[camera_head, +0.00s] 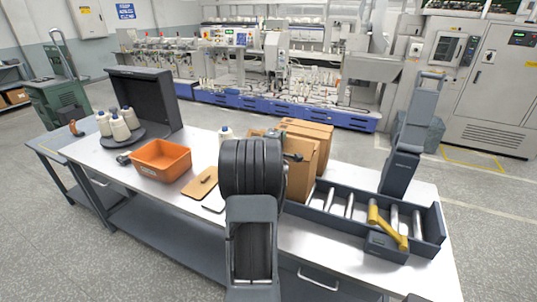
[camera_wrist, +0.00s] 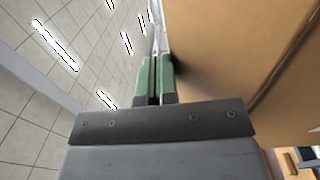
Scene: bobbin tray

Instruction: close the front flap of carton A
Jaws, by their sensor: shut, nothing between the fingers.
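A brown cardboard carton (camera_head: 309,140) stands on the bench, right of my arm. Its label and front flap cannot be made out, and my arm hides part of it. In the wrist view a brown cardboard face (camera_wrist: 225,50) fills the upper right. My gripper (camera_wrist: 154,62) is shut and empty, its green fingertips close beside that face; I cannot tell whether they touch it. In the head view my gripper (camera_head: 293,157) shows in part, in front of the carton.
An orange bin (camera_head: 161,172), a brown clipboard-like board (camera_head: 200,185) and white cones (camera_head: 120,130) stand to the left. A dark roller tray (camera_head: 330,221) with a yellow bar (camera_head: 386,228) lies right of the carton. A tall grey stand (camera_head: 408,135) rises behind the tray.

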